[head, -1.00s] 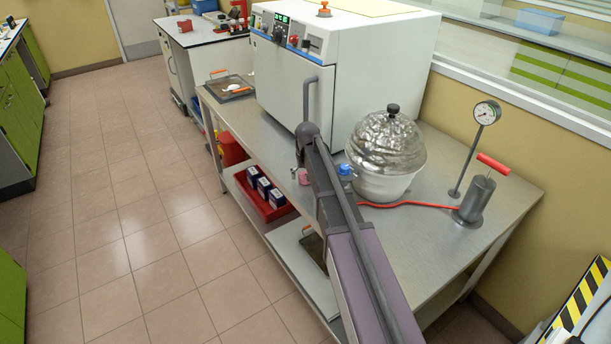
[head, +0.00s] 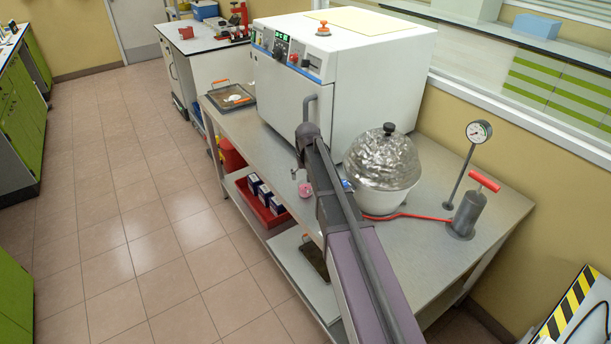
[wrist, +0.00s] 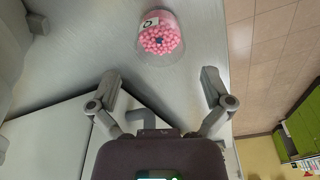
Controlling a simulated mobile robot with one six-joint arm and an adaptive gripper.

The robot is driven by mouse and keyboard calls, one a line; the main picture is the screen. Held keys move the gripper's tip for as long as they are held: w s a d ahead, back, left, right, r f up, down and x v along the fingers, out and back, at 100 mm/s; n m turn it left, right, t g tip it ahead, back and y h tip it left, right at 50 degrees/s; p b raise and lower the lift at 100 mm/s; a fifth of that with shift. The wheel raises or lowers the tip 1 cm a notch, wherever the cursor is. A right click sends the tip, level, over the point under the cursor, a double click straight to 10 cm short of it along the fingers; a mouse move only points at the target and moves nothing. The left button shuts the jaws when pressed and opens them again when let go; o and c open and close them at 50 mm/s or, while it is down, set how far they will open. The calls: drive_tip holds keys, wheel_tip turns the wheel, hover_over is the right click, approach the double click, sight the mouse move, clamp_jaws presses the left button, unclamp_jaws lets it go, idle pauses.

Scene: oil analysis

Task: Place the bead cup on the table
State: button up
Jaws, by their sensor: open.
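The bead cup (wrist: 160,38) is a clear cup of pink beads with a small label and a dark spot in the middle. In the wrist view it stands on the steel table (wrist: 80,60), beyond my fingertips and apart from them. In the head view the cup (head: 305,190) shows as a small pink shape near the front edge of the table (head: 480,220), just left of my arm. My gripper (wrist: 160,88) is open, with nothing between its fingers. My arm hides most of the gripper in the head view.
A white oven (head: 350,75) stands behind my gripper. A foil-domed white vessel (head: 384,160) and a hand pump (head: 466,210) with a gauge (head: 479,131) stand to the right. A metal tray (head: 232,97) lies on the table's far left. A red bin (head: 262,212) sits on the shelf below.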

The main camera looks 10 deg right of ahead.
sight(306, 191)
drive_tip(key=shift+s+r+p, duration=0.2)
drive_tip(key=shift+r+p, duration=1)
drive_tip(key=shift+r, duration=0.15)
drive_tip(key=shift+s+r+p, duration=0.2)
drive_tip(key=shift+r+p, duration=1)
drive_tip(key=shift+r, duration=0.15)
drive_tip(key=shift+s, duration=0.1)
drive_tip(key=s+g, duration=0.1)
drive_tip(key=s, duration=2.5)
drive_tip(key=shift+g, duration=0.4)
drive_tip(key=shift+f, duration=0.1)
